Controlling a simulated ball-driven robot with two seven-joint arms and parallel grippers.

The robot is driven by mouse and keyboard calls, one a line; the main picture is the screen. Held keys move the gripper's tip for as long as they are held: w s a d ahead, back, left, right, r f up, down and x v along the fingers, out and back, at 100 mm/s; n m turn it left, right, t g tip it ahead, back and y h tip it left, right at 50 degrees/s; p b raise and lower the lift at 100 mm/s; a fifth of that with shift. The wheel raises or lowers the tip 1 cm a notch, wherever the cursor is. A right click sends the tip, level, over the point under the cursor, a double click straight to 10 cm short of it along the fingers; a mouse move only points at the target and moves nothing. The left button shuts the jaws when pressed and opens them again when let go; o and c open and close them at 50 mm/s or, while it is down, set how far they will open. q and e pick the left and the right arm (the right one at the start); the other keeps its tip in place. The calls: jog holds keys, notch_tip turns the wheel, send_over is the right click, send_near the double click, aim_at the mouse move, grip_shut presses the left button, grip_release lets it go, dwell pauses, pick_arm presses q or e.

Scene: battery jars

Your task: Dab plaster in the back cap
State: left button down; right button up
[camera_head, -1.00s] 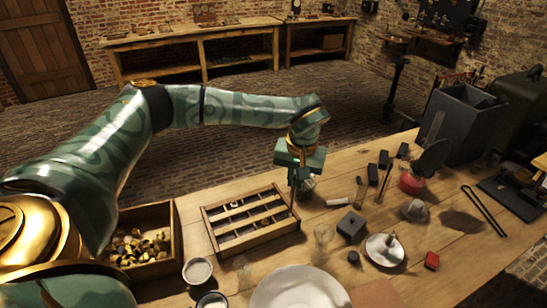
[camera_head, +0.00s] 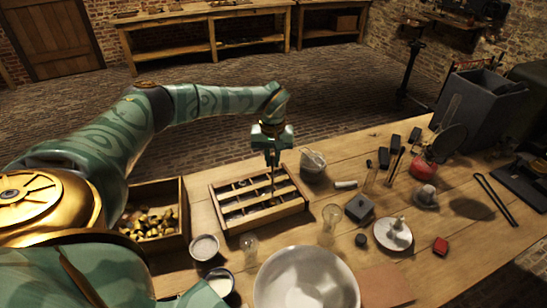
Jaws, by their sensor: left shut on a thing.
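My left gripper (camera_head: 272,160) is shut on a thin dark tool (camera_head: 273,183) that points down over the wooden rack (camera_head: 284,216). The tool's lower end is at the rack's middle-right part; I cannot tell whether it touches anything. The rack has long slots between wooden bars, with small pale and dark pieces in them. The back cap is too small to make out for certain. A pale pot (camera_head: 313,167) with a stick in it stands just right of the rack; whether it holds the plaster is unclear. My right gripper is not in view.
A wooden box of brass pieces (camera_head: 150,222) stands left of the rack. A large white bowl (camera_head: 305,280), a small cup (camera_head: 204,247) and glass jars (camera_head: 331,222) stand in front. A grey block (camera_head: 359,208) and a white dish (camera_head: 394,235) are at right.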

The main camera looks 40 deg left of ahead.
aim_at(273, 167)
pick_arm(q)
jog(key=shift+f, duration=0.35)
jog(key=shift+r, duration=0.1)
jog(key=shift+p, duration=0.55)
dwell(0.4)
jog(key=shift+f, duration=0.3)
dwell(0.3)
jog(key=shift+f+b, duration=0.6)
jog(key=shift+f, duration=0.75)
dwell(0.6)
jog(key=shift+r, duration=0.1)
dwell(0.8)
